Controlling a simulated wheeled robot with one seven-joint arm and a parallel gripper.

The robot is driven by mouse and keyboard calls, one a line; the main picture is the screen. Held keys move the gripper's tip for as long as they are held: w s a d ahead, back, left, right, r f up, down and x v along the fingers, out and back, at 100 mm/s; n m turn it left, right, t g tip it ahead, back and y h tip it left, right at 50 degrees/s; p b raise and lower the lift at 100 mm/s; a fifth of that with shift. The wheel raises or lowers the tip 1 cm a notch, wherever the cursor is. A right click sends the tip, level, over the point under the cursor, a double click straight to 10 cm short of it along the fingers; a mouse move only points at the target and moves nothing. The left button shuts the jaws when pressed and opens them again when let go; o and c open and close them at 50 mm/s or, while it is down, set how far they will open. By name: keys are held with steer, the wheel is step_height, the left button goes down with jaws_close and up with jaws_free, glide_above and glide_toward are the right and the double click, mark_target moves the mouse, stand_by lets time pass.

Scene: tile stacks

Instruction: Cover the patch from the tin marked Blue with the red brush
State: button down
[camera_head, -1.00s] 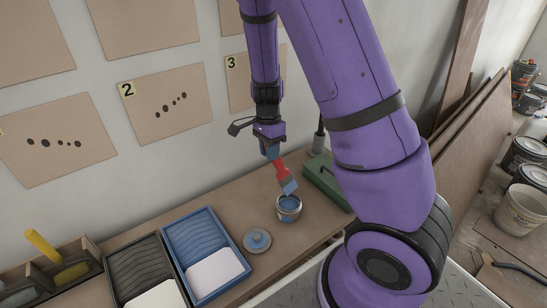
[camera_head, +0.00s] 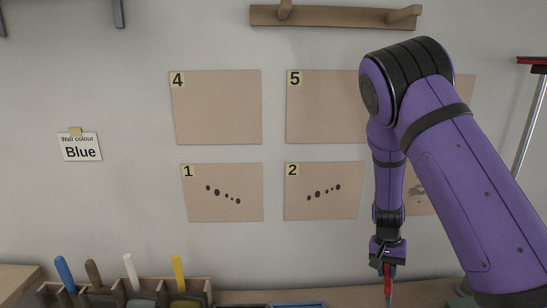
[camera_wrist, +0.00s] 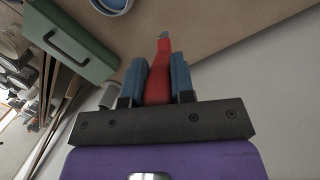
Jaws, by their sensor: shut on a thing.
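My gripper (camera_head: 388,266) is shut on the red brush (camera_head: 388,287), low at the right in the head view. In the wrist view the red handle (camera_wrist: 158,78) sits between the blue fingers and points away from the gripper; its bristles are barely visible. An open tin with blue rim (camera_wrist: 113,5) is cut off at the top of the wrist view, apart from the brush; no label on it is readable. Dark spots mark board 1 (camera_head: 223,207) and board 2 (camera_head: 323,207). Board 3 (camera_head: 420,202), with a greyish mark, is partly hidden by my arm.
A card (camera_head: 80,148) on the wall reads "Wall colour Blue". Board 4 (camera_head: 217,115) and board 5 (camera_head: 322,115) look bare. A wooden peg rail (camera_head: 335,17) hangs above. A holder (camera_head: 200,290) with several brushes stands lower left. A green toolbox (camera_wrist: 75,40) lies near the tin.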

steer(key=w+f+n, duration=0.1)
steer(key=n, duration=0.1)
steer(key=w+a+f+n, duration=0.1)
steer(key=n, duration=0.1)
steer(key=w+a+f+n, duration=0.1)
steer(key=n, duration=0.1)
steer(key=shift+w+f+t+h, duration=0.15)
steer(key=shift+t+h, duration=0.25)
